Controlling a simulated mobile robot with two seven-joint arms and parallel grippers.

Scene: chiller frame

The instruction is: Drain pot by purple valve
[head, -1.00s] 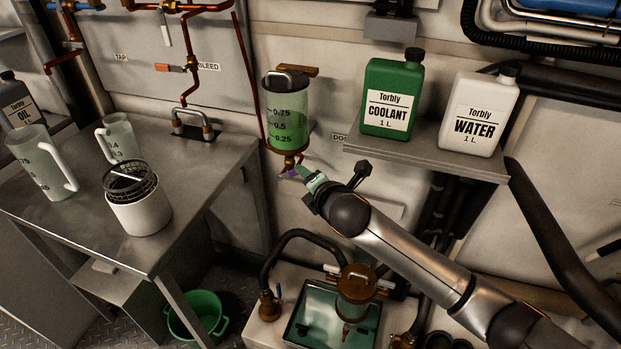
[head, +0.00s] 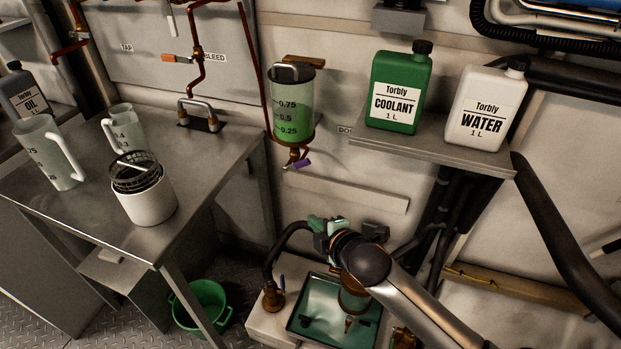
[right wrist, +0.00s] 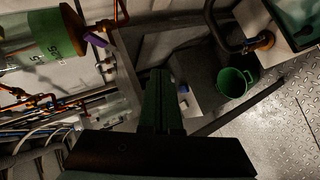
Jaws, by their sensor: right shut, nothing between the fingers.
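The pot (head: 292,110) is a clear cylinder marked 0.25, 0.5 and 0.75, mounted on the wall with green liquid inside. The purple valve (head: 301,163) is a small handle on the copper outlet under the pot. In the right wrist view, the pot (right wrist: 35,38) is at the upper left and the purple valve (right wrist: 95,40) beside its end. My right gripper (head: 318,226) is shut and empty, below the valve and apart from it. Its dark fingers (right wrist: 163,100) are together in the right wrist view. My left gripper is out of view.
The green coolant jug (head: 397,90) and white water jug (head: 486,107) stand on a wall shelf. A metal table (head: 215,160) with jugs and a white cup is at left. A green bucket (head: 202,305) sits on the floor. An open tank (head: 310,322) is below my arm.

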